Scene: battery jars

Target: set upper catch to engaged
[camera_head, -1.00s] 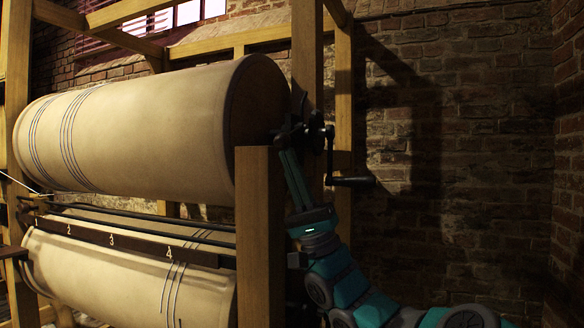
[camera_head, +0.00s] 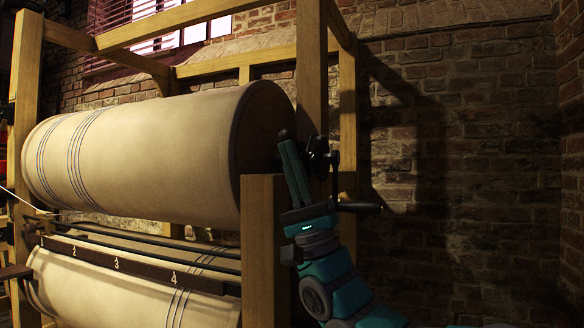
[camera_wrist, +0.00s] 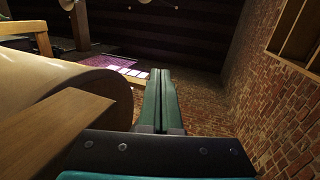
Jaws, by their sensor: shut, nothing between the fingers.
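The large upper roller (camera_head: 140,150) has a dark end face on its right. At that end is a dark metal fitting (camera_head: 318,152), where the upper catch appears to be; its shape and setting are hard to read. A black rounded knob (camera_head: 284,134) shows beside it, at my fingertips. My gripper (camera_head: 287,147) points upward in front of the roller's end, its teal fingers shut and empty. I cannot tell whether they touch the knob. In the wrist view the shut fingers (camera_wrist: 160,75) lie side by side, with the roller (camera_wrist: 75,88) to their left; no catch is visible there.
A wooden post (camera_head: 262,250) stands just left of my gripper, and a taller post (camera_head: 311,80) rises behind. A crank handle (camera_head: 358,207) sticks out right. The lower roller (camera_head: 90,290) and numbered rail (camera_head: 140,268) are left. Space before the brick wall (camera_head: 470,190) is free.

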